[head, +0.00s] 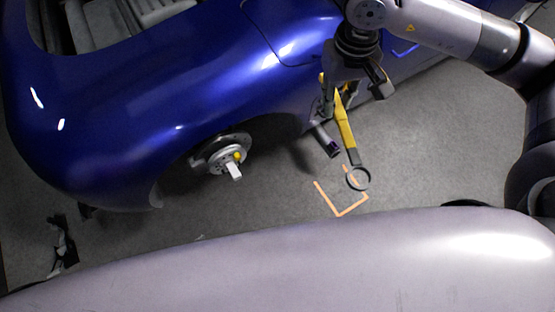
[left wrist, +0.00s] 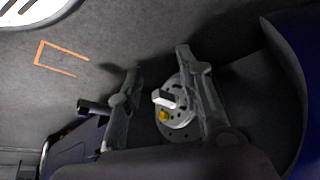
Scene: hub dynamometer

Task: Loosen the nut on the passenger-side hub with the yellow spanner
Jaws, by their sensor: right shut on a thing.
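The passenger-side hub (head: 215,158) is a grey disc in the wheel arch of the blue car, with a pale block at its centre. A yellow nut (head: 238,156) sits on its face. My right gripper (head: 343,92) is shut on the yellow spanner (head: 346,125), to the right of the hub and apart from it. The spanner hangs with its dark ring end (head: 358,178) downward. In the left wrist view my left gripper (left wrist: 155,75) is open and empty, its fingers spread. The hub (left wrist: 182,112) and yellow nut (left wrist: 163,116) show beyond, between the fingers.
The blue car body (head: 200,70) overhangs the hub. A dark cylindrical part (head: 326,141) sticks out near the spanner, left of it. An orange corner marking (head: 340,214) lies on the grey floor. The floor between hub and spanner looks clear.

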